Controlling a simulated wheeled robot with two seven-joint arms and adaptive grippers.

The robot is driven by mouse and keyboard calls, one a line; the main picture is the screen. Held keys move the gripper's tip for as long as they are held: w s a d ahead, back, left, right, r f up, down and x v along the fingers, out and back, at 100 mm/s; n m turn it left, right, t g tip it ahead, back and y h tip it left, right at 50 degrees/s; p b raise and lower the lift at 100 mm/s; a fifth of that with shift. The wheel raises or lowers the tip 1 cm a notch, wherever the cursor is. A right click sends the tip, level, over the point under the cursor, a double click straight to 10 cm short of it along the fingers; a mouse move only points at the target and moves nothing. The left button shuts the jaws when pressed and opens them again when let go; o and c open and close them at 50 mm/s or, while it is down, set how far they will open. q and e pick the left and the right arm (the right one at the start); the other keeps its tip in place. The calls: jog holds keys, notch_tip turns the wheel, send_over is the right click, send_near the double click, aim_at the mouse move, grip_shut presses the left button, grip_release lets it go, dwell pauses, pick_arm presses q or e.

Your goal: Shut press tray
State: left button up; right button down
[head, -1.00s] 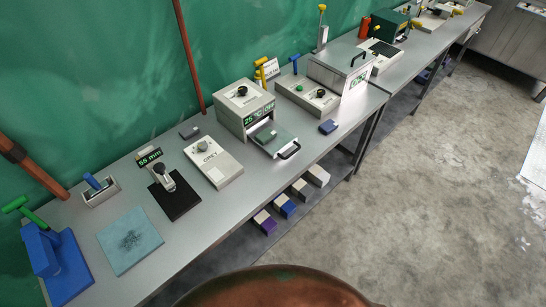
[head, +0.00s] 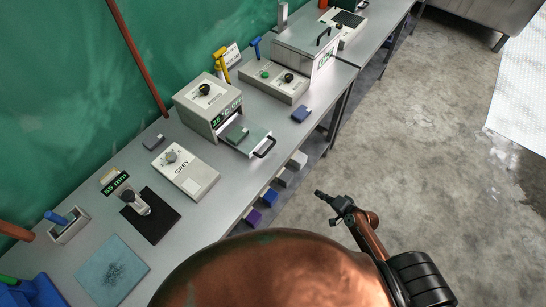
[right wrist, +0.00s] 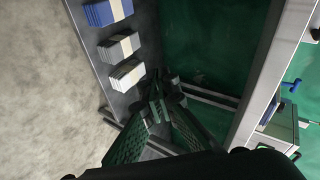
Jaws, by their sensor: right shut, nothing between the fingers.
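The press (head: 209,100) is a light grey box with a dial on top and a green "25 °C OFF" display, on the bench. Its tray (head: 254,140) sticks out of the front, with a black handle (head: 266,149) at its outer end. A small dark grey-green block (head: 237,133) sits on the tray. My right gripper (head: 328,203) is out over the floor, to the right of and nearer than the handle, apart from it. In the right wrist view its fingers (right wrist: 158,98) come together with nothing between them. My left gripper is not in view.
A grey box marked GREY (head: 186,172) and a black plate with a lever (head: 150,215) stand left of the press. Coloured stacks (head: 269,197) sit on the lower shelf.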

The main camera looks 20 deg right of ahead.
jog(key=w+a+r+t+y, duration=0.1)
jog(key=a+r+y, duration=0.3)
jog(key=r, duration=0.7)
jog(key=w+a+r+t+y, duration=0.1)
jog(key=a+r, duration=0.5)
jog(key=r, duration=0.5)
jog(key=p+x, duration=0.1)
jog(key=x, duration=0.6)
jog(key=p+x, duration=0.2)
jog(key=x, duration=0.5)
jog(key=shift+s+a+r, duration=0.15)
jog(key=shift+a, duration=0.15)
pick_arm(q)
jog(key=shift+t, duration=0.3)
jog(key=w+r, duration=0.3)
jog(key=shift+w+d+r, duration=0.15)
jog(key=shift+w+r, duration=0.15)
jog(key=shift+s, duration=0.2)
